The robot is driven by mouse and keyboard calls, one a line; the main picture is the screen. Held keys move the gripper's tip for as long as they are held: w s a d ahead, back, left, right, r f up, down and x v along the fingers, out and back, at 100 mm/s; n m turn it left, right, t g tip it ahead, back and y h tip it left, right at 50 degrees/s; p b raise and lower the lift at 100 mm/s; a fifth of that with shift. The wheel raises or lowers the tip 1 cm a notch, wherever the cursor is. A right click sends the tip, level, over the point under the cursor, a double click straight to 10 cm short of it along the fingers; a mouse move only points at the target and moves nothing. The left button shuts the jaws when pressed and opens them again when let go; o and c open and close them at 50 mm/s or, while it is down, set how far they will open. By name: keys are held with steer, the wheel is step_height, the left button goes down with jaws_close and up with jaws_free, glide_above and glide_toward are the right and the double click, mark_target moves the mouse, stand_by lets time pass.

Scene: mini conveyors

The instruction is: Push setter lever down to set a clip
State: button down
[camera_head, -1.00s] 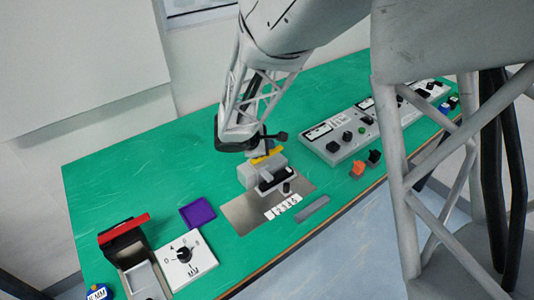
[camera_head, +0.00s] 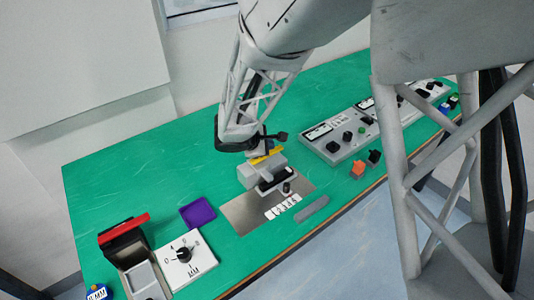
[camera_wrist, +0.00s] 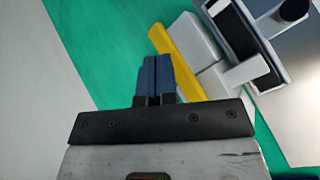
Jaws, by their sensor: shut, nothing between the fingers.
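The setter is a grey block (camera_head: 247,174) with a yellow bar (camera_head: 266,157) along its back edge and a black slotted part (camera_head: 275,183) in front. It stands on a metal plate (camera_head: 240,214). In the wrist view the yellow bar (camera_wrist: 183,62) lies right of my fingers, joined to pale grey pieces. Which piece is the lever is not clear. In the head view the fingers are mostly hidden behind the wrist and setter.
White numbered tiles (camera_head: 282,207) lie on the plate's front, beside a grey strip (camera_head: 312,209). A purple tray (camera_head: 198,213), a white dial panel (camera_head: 198,268) and a red-lidded box (camera_head: 124,228) stand left. A long control panel (camera_head: 345,148) stands right. The back left table is clear.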

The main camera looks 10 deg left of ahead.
steer(key=shift+f, duration=1.25)
stand_by(1.6)
steer(key=shift+r, duration=1.25)
steer(key=shift+r, duration=0.1)
steer(key=shift+r, duration=2.4)
